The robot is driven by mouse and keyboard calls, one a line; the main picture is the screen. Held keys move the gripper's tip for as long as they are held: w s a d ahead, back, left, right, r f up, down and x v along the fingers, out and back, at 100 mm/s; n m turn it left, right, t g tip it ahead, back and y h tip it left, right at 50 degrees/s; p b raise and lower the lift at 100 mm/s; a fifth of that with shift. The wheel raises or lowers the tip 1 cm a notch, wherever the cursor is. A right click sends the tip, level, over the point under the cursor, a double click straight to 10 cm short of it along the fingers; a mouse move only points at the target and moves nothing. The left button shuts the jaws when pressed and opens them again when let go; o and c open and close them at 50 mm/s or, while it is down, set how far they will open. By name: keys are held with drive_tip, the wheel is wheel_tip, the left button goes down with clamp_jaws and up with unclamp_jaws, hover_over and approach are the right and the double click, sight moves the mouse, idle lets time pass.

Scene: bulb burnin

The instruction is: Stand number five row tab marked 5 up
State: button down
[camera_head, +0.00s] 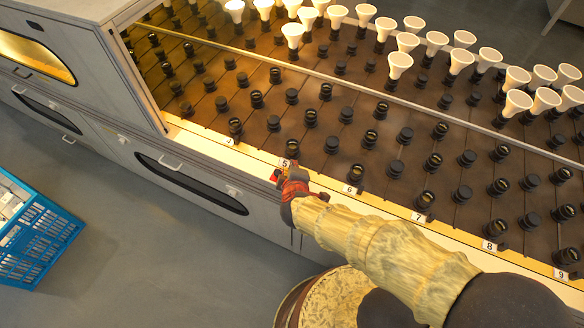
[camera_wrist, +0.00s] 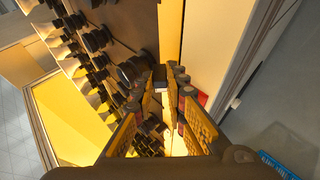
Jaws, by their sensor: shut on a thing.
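The number five row tab (camera_head: 285,163) is a small white plate with a dark 5, on the pale front ledge of the rack. My gripper (camera_head: 281,176) is at this tab, reaching in from the front. In the wrist view my gripper (camera_wrist: 166,84) has its two orange-padded fingers close together, shut on the tab (camera_wrist: 160,75), of which only a small part shows between the tips. The fingers hide the tab's lower part and base, so its exact tilt cannot be told.
Other row tabs, such as the tab marked 4 (camera_head: 228,142) and the tab marked 6 (camera_head: 349,189), stand along the ledge. Black sockets (camera_head: 292,147) fill the rack just behind. White bulbs (camera_head: 400,64) stand further back. A blue crate (camera_head: 38,240) is on the floor at left.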

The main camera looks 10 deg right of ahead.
drive_tip(key=c, duration=2.1)
unclamp_jaws()
drive_tip(key=shift+v, duration=6)
